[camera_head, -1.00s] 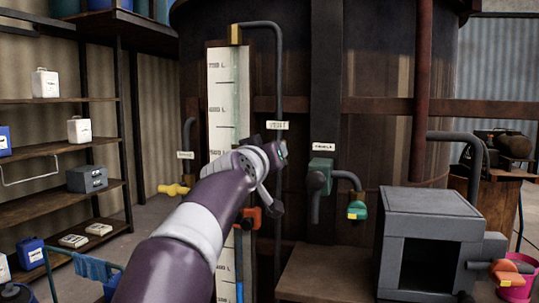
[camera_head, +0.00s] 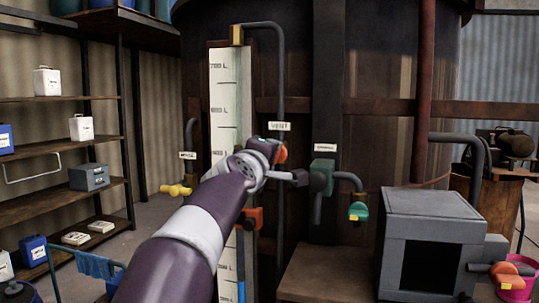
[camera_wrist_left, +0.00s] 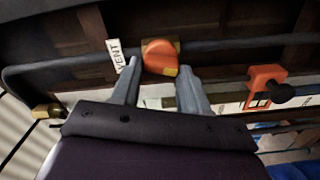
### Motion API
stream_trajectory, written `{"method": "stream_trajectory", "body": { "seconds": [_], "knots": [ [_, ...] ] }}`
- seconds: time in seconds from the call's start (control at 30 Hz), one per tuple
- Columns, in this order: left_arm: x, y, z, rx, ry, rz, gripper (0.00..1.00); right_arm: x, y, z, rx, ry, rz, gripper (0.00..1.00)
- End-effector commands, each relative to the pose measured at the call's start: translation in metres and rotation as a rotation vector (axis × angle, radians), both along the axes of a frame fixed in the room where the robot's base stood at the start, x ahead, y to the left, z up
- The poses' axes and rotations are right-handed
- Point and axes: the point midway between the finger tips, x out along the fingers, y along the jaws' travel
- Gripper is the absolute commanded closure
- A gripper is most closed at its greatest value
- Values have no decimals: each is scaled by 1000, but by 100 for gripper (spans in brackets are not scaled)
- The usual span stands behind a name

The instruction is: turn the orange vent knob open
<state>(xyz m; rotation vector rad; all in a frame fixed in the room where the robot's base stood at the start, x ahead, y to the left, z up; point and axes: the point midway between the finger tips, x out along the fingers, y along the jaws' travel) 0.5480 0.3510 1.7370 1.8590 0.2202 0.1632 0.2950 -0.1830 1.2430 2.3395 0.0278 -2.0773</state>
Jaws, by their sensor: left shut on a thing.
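The orange vent knob (camera_head: 282,154) sits below the VENT label (camera_head: 279,126) on the dark pipe in front of the vat. In the left wrist view the knob (camera_wrist_left: 159,55) has a yellow mark on its edge and a brass fitting behind it. My left gripper (camera_head: 276,150) is at the knob and hides part of it in the head view. In the left wrist view my left gripper's fingers (camera_wrist_left: 160,68) lie on either side of the knob, shut on it. My right gripper is not in view.
A tall level gauge (camera_head: 222,100) stands left of the pipe, with another orange fitting (camera_head: 252,218) low on it. A green sample valve (camera_head: 322,177) is close on the right. A yellow valve (camera_head: 175,190) is left. A grey box (camera_head: 430,215) stands front right.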

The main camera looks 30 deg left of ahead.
Motion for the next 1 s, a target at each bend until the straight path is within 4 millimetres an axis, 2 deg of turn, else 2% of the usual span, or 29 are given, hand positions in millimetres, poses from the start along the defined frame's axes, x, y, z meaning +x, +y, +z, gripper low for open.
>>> {"method": "stream_trajectory", "body": {
  "seconds": [0.43,1.0],
  "knots": [
    [0,0,-1,-251,-61,0,86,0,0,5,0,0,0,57],
    [0,0,-1,-307,-75,0,86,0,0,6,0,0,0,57]
  ]
}}
